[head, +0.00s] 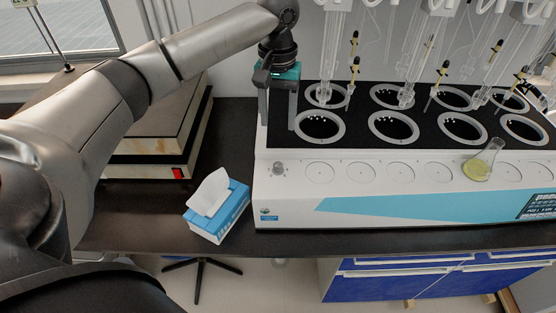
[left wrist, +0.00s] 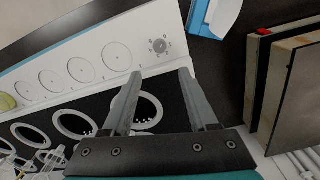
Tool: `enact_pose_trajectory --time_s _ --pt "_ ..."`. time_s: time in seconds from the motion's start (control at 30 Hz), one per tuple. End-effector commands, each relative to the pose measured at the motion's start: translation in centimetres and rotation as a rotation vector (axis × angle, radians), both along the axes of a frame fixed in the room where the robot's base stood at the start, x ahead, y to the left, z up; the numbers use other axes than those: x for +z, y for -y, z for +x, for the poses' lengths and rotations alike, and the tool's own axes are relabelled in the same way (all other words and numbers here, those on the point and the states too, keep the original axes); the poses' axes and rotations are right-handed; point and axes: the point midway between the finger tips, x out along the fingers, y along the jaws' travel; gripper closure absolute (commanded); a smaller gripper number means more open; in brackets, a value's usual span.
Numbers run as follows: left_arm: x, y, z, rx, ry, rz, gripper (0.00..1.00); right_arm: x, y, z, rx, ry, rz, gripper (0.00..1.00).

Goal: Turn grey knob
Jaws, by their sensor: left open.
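The grey knob (head: 278,168) is a small round dial on the left end of the white front panel of the distiller (head: 400,208). It also shows in the left wrist view (left wrist: 160,46), with marks printed around it. My left gripper (head: 278,126) is open and empty, with its fingers pointing down above and behind the knob. In the left wrist view the knob lies beyond the gap between the two fingertips (left wrist: 160,76), apart from both. My right gripper is in neither view.
A tissue box (head: 228,226) stands left of the distiller. A flask with yellow-green liquid (head: 479,168) stands on the panel at the right. Glassware (head: 407,88) rises over the black top with its ringed holes. A boxy device (head: 165,150) stands at the left.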

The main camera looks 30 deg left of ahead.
Motion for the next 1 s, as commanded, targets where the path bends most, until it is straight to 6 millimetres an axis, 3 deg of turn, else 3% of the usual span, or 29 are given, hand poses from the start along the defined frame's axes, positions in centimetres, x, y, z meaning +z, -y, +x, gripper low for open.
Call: enact_pose_trajectory --time_s 0.4,0.6,0.8,1.0 --pt "-9.0 0.0 -0.1 -0.003 -0.004 0.003 0.41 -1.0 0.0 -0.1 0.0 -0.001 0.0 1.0" --pt "-12.3 0.1 -0.1 -0.005 -0.002 0.002 0.41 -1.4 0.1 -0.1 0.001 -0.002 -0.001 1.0" --pt "-13.8 0.0 -0.1 -0.005 -0.001 0.002 0.41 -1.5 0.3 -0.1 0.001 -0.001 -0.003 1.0" --pt "-14.0 0.0 -0.1 -0.005 0.002 0.002 0.41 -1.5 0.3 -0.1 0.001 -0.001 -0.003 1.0"
